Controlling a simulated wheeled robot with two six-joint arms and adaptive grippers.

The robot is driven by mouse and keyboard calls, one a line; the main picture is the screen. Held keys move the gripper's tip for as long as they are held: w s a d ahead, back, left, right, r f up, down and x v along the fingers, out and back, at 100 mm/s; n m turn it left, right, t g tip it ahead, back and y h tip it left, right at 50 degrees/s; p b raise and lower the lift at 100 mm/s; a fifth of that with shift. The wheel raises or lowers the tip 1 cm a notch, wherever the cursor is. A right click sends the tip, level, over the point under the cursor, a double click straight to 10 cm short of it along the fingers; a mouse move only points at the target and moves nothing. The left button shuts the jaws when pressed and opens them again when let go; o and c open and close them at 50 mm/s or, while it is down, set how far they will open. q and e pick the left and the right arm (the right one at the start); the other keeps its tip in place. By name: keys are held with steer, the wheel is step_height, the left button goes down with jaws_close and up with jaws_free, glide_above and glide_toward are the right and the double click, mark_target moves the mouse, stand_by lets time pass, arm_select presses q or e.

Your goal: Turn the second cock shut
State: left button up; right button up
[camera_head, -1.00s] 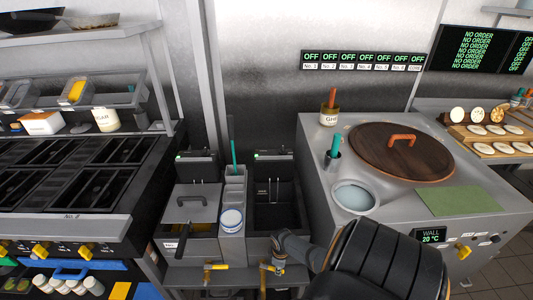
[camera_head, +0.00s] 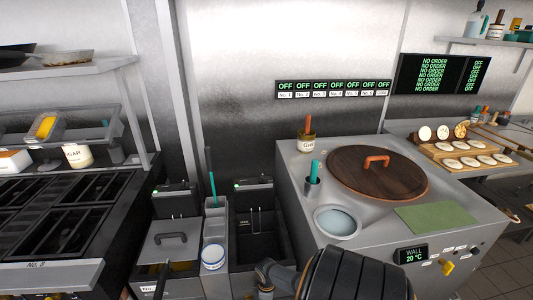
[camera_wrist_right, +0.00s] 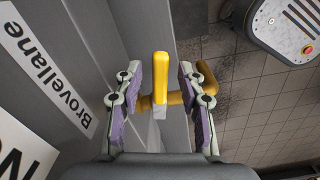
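In the right wrist view a yellow cock lever (camera_wrist_right: 161,66) stands between the two fingers of my right gripper (camera_wrist_right: 159,98), with a visible gap on each side. The gripper is open. A brass-coloured pipe (camera_wrist_right: 205,88) of the cock runs behind the fingers and bends at the right. My left gripper is not in view.
The tandoor (camera_head: 293,190) with its wooden lid (camera_head: 376,180) stands right of the fryer. A grey base with a red button (camera_wrist_right: 290,28) is on the tiled floor in the wrist view.

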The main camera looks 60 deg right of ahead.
steer(key=shift+r, duration=0.1)
step_height(320, 180, up, 12)
stand_by(0.5)
